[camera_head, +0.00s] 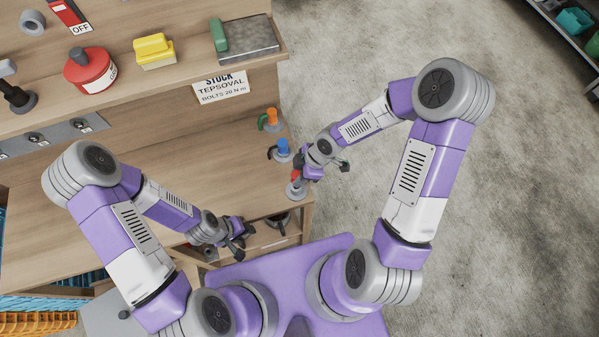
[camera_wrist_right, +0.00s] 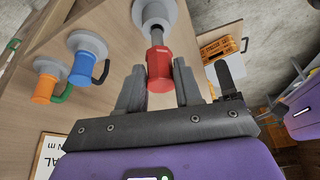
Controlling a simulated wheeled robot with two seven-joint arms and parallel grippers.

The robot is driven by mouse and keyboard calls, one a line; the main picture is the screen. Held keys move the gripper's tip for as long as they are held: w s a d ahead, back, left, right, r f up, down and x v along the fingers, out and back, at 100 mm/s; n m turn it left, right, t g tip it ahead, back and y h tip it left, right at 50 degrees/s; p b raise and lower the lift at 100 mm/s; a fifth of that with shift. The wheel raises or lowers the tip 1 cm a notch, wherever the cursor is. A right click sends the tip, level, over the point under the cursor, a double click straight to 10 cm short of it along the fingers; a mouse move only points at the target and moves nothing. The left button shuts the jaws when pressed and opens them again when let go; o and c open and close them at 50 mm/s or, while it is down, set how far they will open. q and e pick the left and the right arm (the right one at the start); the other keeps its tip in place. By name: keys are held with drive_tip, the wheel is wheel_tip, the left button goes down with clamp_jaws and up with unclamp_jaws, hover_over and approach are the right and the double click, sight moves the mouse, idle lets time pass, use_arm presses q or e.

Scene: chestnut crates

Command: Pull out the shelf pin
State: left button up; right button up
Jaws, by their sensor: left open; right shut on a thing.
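The red shelf pin (camera_wrist_right: 158,66) is between the fingers of my right gripper (camera_wrist_right: 158,88), which is shut on it. A short dark shaft shows between its red head and the pale grey round collar (camera_wrist_right: 154,13). In the head view, the red pin (camera_head: 295,175) is at the bench's right end, partly covered by my right gripper (camera_head: 300,180). A blue pin (camera_head: 281,146) and an orange pin (camera_head: 270,118) with dark and green loops stand in a row beyond it. My left gripper (camera_head: 238,238) is open and empty near the bench's front edge.
An upper shelf holds a red canister (camera_head: 91,70), a yellow block (camera_head: 153,50) and a grey slab with a green handle (camera_head: 245,37). A sign (camera_head: 221,86) hangs below its edge. A drawer (camera_head: 262,240) is below the bench.

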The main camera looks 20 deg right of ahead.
drive_tip(key=shift+f+b, duration=2)
drive_tip(key=shift+f, duration=0.25)
drive_tip(key=o, duration=1.2)
drive_tip(key=shift+c, duration=0.2)
drive_tip(key=p+v, duration=0.3)
drive_tip(key=v, duration=0.4)
drive_tip(key=shift+r, duration=0.25)
drive_tip(key=shift+d, duration=0.1)
